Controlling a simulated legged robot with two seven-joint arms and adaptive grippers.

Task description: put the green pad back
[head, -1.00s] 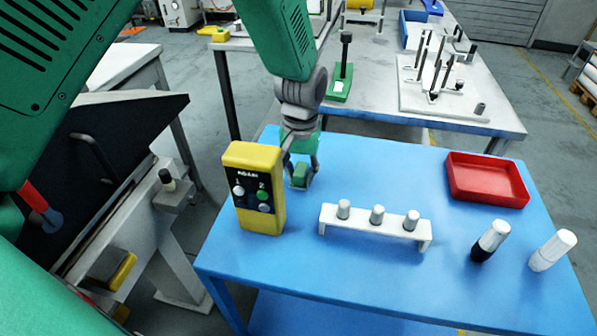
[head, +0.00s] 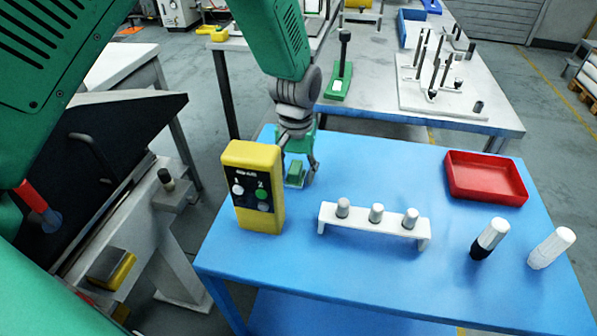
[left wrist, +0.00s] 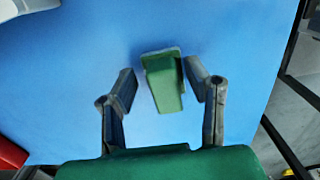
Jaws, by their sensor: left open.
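The green pad (left wrist: 165,80) lies on the blue table between the fingers of my left gripper (left wrist: 163,90) in the left wrist view, with a gap on both sides. In the head view the pad (head: 295,170) sits behind the yellow control box, partly covered by a finger. My left gripper (head: 297,172) is open around or just above it; the exact height is hard to tell. My right gripper is not in view.
A yellow control box (head: 254,190) stands close in front of the left gripper.

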